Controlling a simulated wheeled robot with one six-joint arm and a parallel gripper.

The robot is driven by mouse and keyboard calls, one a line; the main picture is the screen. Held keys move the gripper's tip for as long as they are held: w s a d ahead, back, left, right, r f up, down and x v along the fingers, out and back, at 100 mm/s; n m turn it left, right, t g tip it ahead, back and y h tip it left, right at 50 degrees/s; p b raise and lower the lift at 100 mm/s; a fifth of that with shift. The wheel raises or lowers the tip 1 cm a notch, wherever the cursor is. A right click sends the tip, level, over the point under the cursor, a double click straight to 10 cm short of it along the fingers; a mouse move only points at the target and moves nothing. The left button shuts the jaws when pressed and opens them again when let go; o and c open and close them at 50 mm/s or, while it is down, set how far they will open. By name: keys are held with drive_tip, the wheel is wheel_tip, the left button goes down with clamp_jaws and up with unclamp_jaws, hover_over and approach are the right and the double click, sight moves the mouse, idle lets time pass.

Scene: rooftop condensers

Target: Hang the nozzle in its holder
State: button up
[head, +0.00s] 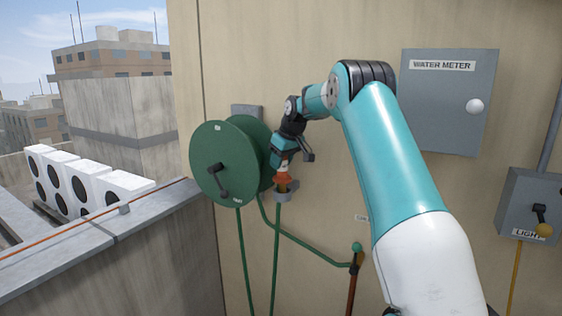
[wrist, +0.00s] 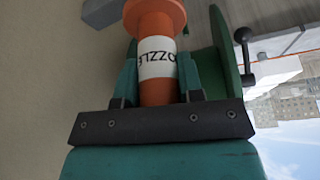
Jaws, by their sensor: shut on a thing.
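The nozzle (head: 283,173) is orange with a white band. In the wrist view the nozzle (wrist: 157,90) stands between the two teal fingers, its lettering upside down and a wide orange flange beyond. My gripper (head: 286,160) is shut on it; in the wrist view my gripper (wrist: 158,78) has a finger on each side of the nozzle. A grey cup-like holder (head: 283,196) on the wall is directly below the nozzle in the head view. The nozzle's lower end reaches the holder's rim; I cannot tell how far inside it sits.
A green hose reel (head: 217,160) with a dark crank (head: 218,180) is just left of my gripper. A green hose (head: 276,250) hangs below the holder. A tap (head: 356,248), a water meter box (head: 449,110) and a light switch box (head: 525,205) are to the right.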

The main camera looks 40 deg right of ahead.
drive_tip(key=shift+f+b, duration=1)
drive_tip(key=shift+f, duration=0.5)
drive_tip(key=o, duration=1.1)
drive_tip(key=shift+o, duration=0.2)
drive_tip(key=v, duration=1.7)
drive_tip(key=shift+r+p, duration=0.25)
drive_tip(key=shift+p, duration=0.2)
